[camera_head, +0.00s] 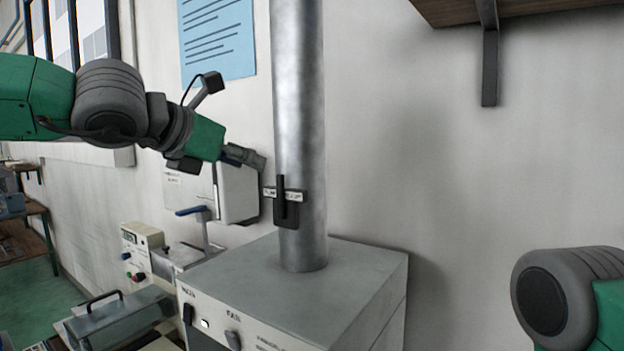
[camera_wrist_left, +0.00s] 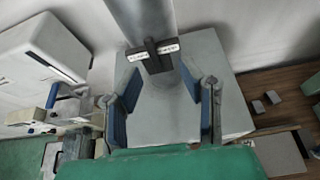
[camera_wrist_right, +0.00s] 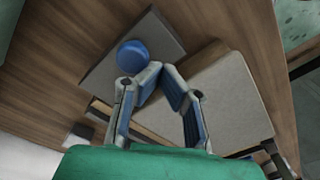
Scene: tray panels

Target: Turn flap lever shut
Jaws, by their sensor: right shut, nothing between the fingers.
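The flap lever (camera_head: 281,205) is a black handle on the front of a vertical metal pipe (camera_head: 300,110). It stands upright, in line with the pipe, across a small white label plate with print too small to read. In the left wrist view the lever (camera_wrist_left: 152,55) shows ahead of the fingers, near the top centre. My left gripper (camera_head: 247,157) is above and left of the lever, apart from it. Its fingers (camera_wrist_left: 160,85) are spread with nothing between them. My right gripper (camera_wrist_right: 162,76) is shut and empty; the head view shows only its arm.
The pipe rises from a grey cabinet (camera_head: 290,285) with switches. A white wall box (camera_head: 235,192) and a blue-handled valve (camera_head: 195,211) are left of it. A shelf (camera_head: 520,12) hangs upper right. Below my right gripper is a blue round object (camera_wrist_right: 133,57) on a grey plate.

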